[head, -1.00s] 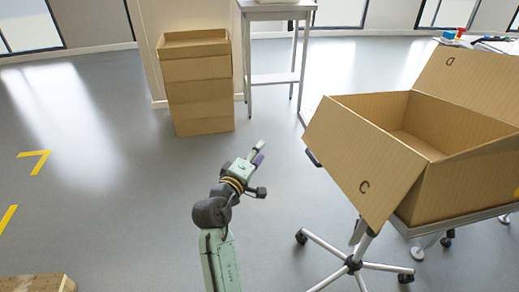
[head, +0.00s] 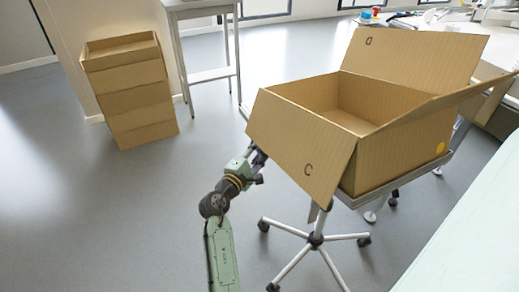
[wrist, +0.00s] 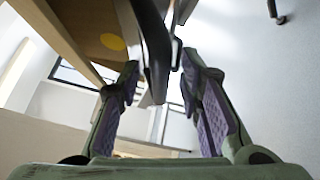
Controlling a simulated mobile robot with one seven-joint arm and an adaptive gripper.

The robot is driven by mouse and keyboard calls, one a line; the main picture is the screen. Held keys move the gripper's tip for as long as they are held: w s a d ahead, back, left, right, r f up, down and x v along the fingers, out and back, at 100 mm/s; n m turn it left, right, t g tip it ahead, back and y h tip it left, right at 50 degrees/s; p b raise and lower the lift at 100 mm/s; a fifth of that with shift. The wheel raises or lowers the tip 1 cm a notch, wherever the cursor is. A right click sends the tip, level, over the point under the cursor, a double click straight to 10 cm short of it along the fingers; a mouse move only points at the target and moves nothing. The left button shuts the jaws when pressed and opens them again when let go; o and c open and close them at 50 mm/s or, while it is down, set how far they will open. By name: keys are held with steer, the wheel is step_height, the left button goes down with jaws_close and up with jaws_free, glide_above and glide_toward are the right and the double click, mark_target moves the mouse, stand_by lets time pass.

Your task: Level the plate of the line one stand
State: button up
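A stand (head: 316,238) on a wheeled star base holds a grey plate (head: 398,182) under an open cardboard box (head: 395,160). The plate's edge slopes in the picture; I cannot tell its true tilt. My gripper (head: 257,158) is at the left of the box, beside the flap marked C, which partly hides its fingers. In the wrist view my gripper (wrist: 160,65) has its fingers spread. A dark narrow part (wrist: 155,55) lies between and beyond the fingertips; I cannot tell whether they touch it. The box with its yellow dot (wrist: 112,41) shows at upper left.
A stack of cardboard boxes (head: 137,100) stands at the back left, next to a light table (head: 200,8). A long workbench (head: 480,45) is at the upper right. A pale surface (head: 460,240) fills the lower right. The grey floor at left is clear.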

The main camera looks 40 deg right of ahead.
steer(key=shift+w+d, duration=0.15)
steer(key=shift+d, duration=0.2)
steer(key=shift+c, duration=0.3)
jaws_close()
stand_by(0.5)
